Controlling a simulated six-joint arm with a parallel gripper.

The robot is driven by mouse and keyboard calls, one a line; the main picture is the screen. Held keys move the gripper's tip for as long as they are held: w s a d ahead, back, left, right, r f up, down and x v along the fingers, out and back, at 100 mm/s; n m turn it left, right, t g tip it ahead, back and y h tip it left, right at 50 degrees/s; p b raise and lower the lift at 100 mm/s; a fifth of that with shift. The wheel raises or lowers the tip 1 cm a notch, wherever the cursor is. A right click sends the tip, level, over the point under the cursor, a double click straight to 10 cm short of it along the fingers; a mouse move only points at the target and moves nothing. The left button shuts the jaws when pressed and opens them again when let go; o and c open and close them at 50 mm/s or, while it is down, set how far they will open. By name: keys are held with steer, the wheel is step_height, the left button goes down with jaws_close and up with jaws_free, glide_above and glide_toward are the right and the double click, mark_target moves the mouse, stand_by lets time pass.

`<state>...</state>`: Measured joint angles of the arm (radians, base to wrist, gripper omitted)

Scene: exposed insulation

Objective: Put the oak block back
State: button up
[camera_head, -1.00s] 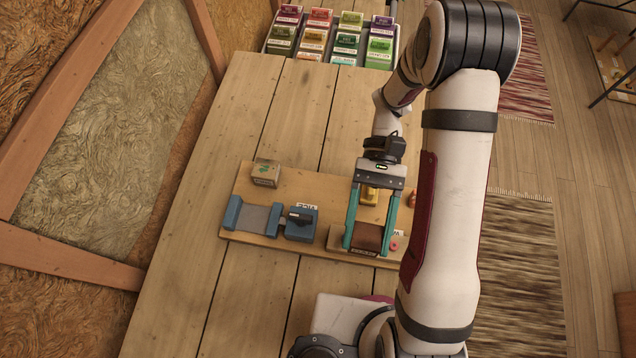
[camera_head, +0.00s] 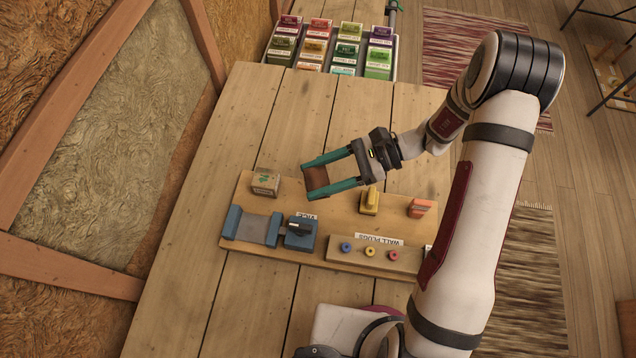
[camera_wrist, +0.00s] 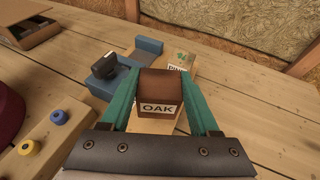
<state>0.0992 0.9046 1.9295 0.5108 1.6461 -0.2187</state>
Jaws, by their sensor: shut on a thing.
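The oak block (camera_wrist: 160,94) is brown with a white label reading OAK. My gripper (camera_head: 318,180) is shut on it, one teal finger on each side. The block also shows between the fingertips in the head view (camera_head: 316,178). It is held above the far edge of the wooden board (camera_head: 330,207), to the right of a pale block (camera_head: 265,184) with a green mark. In the wrist view that pale block (camera_wrist: 182,66) stands behind the oak block, its label partly covered.
A blue vice (camera_head: 268,228) lies on the board's left. A yellow piece (camera_head: 369,202), an orange block (camera_head: 419,207) and a wall-plug strip (camera_head: 375,256) with colored plugs lie on its right. A tray of colored boxes (camera_head: 330,45) stands at the back.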

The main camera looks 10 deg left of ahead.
mark_target(318, 187)
steer(key=shift+f, duration=1.95)
steer(key=o, duration=1.4)
steer(key=shift+f, duration=0.1)
